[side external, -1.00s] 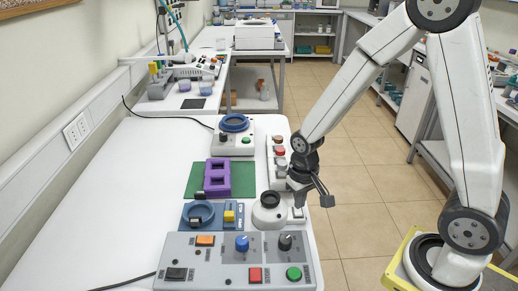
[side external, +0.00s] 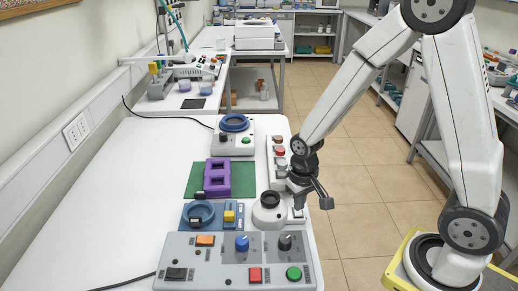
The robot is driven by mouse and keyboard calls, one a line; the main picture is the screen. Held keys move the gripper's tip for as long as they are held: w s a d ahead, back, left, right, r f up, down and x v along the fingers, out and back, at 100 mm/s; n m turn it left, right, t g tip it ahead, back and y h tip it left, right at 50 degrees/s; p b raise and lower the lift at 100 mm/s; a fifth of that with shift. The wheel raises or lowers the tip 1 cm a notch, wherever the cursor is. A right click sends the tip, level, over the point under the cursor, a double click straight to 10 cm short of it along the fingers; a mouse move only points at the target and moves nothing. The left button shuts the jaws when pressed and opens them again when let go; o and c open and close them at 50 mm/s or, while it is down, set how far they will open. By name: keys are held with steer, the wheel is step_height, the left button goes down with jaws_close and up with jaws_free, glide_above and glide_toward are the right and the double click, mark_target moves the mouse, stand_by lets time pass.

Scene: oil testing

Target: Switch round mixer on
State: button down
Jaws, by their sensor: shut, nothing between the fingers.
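A small white device with a round black top (side external: 270,200) stands near the table's right edge; it looks like the round mixer. A small white switch plate (side external: 296,216) is at its right side. My gripper (side external: 299,205) points down just above this plate, right of the black top. It is shut and empty. I cannot tell whether its tip touches the switch, and the switch position is too small to read. Another white unit with a blue ring (side external: 234,122), a black knob and a green button stands farther back.
A grey control panel (side external: 222,275) with coloured buttons and knobs lies in front. A blue unit (side external: 200,213), a purple rack (side external: 217,180) on a green mat (side external: 194,182) and a button strip (side external: 279,152) stand close by. The table's left part (side external: 130,190) is clear.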

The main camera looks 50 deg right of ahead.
mark_target(299, 213)
steer(key=shift+f, duration=0.85)
stand_by(0.7)
steer(key=shift+r, duration=3.55)
steer(key=shift+s, duration=0.1)
steer(key=s+n+t, duration=0.1)
steer(key=s+n, duration=0.1)
steer(key=s+r+n+t, duration=0.1)
steer(key=s, duration=0.1)
steer(key=shift+a+t, duration=0.3)
